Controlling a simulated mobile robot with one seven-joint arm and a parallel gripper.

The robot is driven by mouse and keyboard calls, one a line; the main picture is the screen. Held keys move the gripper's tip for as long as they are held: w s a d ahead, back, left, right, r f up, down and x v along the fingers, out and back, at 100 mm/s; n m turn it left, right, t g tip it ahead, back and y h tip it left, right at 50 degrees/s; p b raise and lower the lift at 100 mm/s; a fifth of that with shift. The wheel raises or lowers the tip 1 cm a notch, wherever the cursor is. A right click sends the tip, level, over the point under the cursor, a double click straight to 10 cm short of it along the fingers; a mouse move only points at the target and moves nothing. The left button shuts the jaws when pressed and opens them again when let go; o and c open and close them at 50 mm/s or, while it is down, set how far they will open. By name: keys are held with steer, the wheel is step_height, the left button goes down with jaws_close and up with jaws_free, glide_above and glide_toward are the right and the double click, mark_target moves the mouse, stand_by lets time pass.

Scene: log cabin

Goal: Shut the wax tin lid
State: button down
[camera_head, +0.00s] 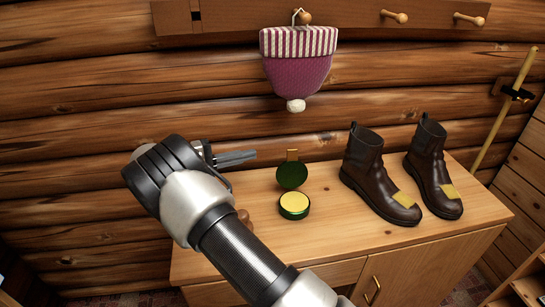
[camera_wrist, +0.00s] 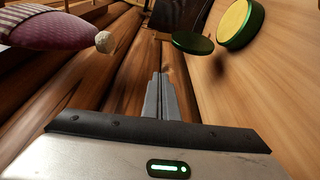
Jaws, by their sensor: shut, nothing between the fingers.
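The wax tin (camera_head: 294,205) is a round green tin with yellow wax, standing on the wooden cabinet top. Its green lid (camera_head: 291,175) stands raised at the tin's back edge, open, with a small tan tab at its top. My gripper (camera_head: 254,155) is shut and empty, its fingers pointing right, to the left of the raised lid and apart from it. In the wrist view the shut fingers (camera_wrist: 160,95) point ahead, with the lid (camera_wrist: 193,43) and the tin (camera_wrist: 240,23) at the upper right. My arm hides the cabinet's left part.
Two brown boots (camera_head: 380,175) with yellow patches stand right of the tin on the cabinet top (camera_head: 335,240). A purple hat (camera_head: 297,68) with a white pompom hangs on the log wall above the lid. The cabinet top in front of the tin is clear.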

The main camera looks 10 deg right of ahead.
steer(key=s+d, duration=0.1)
steer(key=d, duration=0.8)
steer(key=shift+s+d, duration=0.15)
steer(key=shift+s, duration=0.05)
steer(key=shift+s+b, duration=0.15)
steer(key=shift+b, duration=0.3)
steer(key=shift+s+a+f+m+h+b, duration=0.15)
steer(key=shift+s+m+h+b, duration=0.2)
steer(key=shift+s+m+b, duration=0.8)
steer(key=shift+s+a+f+m+h+b, duration=0.15)
steer(key=shift+s+m+h+b, duration=0.25)
steer(key=shift+s+m+b, duration=0.75)
steer(key=shift+s+a+f+m+h+b, duration=0.1)
steer(key=shift+s+f+m+h+b, duration=0.2)
steer(key=shift+s+m+b, duration=0.85)
steer(key=shift+s+r+n, duration=0.1)
steer(key=shift+s+n, duration=0.25)
steer(key=shift+s, duration=0.45)
